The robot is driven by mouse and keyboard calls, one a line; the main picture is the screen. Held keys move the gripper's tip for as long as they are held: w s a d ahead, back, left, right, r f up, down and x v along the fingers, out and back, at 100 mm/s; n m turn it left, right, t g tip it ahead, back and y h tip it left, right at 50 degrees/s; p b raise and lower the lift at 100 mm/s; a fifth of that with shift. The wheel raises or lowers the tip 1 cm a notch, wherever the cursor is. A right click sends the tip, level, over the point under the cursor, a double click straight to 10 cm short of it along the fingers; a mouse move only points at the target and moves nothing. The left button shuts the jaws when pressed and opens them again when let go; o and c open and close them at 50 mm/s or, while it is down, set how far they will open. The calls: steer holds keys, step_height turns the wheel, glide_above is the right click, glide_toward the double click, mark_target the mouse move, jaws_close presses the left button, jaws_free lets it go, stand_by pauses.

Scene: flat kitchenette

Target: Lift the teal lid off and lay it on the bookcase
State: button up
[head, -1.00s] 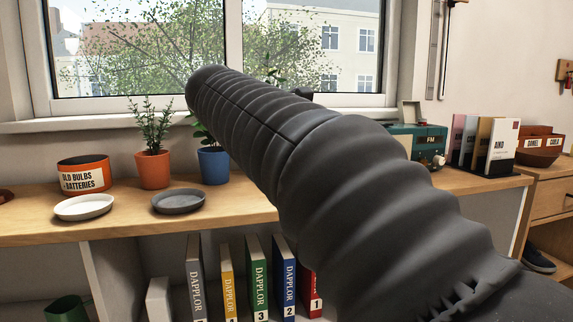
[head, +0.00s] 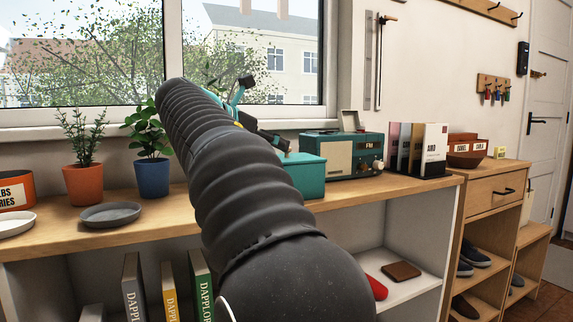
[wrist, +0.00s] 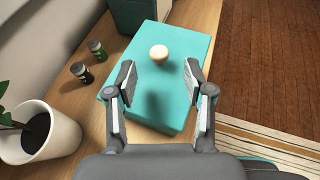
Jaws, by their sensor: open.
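The teal lid (wrist: 180,85) fills the middle of the wrist view, flat on top of a teal box, with a round cream knob (wrist: 159,53) on it. In the head view the teal box (head: 308,178) stands on the bookcase (head: 395,191), partly hidden by my arm. My gripper (wrist: 161,75) is open and empty above the lid. Its two fingers are apart, with the knob ahead between them and not gripped. In the head view, my arm largely hides the gripper.
A green radio (head: 343,153) stands close to the box. Two small bottles (wrist: 88,62) and a white plant pot (wrist: 42,135) are left of the lid in the wrist view. A grey dish (head: 110,215) and a blue pot (head: 152,178) stand farther left. Bare wood runs along the front.

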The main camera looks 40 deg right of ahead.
mark_target(287, 155)
steer(key=shift+r+b+x, duration=0.2)
steer(key=shift+b+x, duration=0.45)
steer(key=shift+x, duration=2.1)
steer(key=shift+w+d, duration=0.1)
jaws_close()
